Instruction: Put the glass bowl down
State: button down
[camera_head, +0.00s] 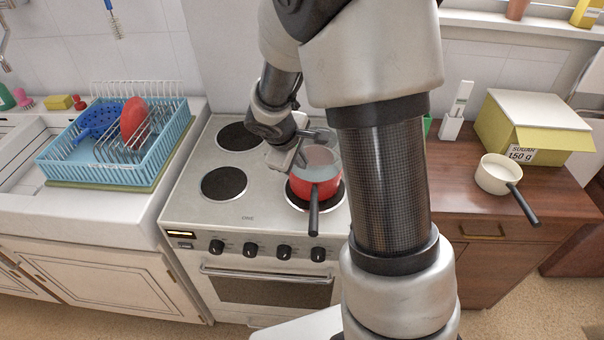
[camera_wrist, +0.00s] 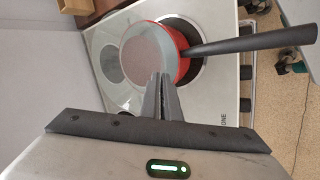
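The glass bowl (camera_head: 319,157) is see-through and shows at the mouth of a red saucepan (camera_head: 322,190) on the stove's front right burner. In the wrist view the bowl (camera_wrist: 148,50) looks like a greyish disc overlapping the red pan (camera_wrist: 184,68). My gripper (camera_head: 302,150) is at the bowl's left side. In the wrist view its fingers (camera_wrist: 160,92) are close together at the bowl's rim and look shut on it. I cannot tell whether the bowl rests on the pan or hangs just over it.
The pan's black handle (camera_head: 314,212) points to the front. The stove's left burners (camera_head: 224,184) are bare. A blue dish rack (camera_head: 105,170) stands at left. A cream saucepan (camera_head: 493,176) and a yellow sugar box (camera_head: 530,125) stand on the wooden counter (camera_head: 455,185) at right.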

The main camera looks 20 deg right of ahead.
notch_tip(320, 180, down, 4)
jog(key=shift+r+b, duration=0.25)
jog(key=shift+b, duration=0.15)
jog(key=shift+f+b, duration=0.35)
jog(key=shift+b, duration=0.2)
jog(key=shift+f, duration=0.1)
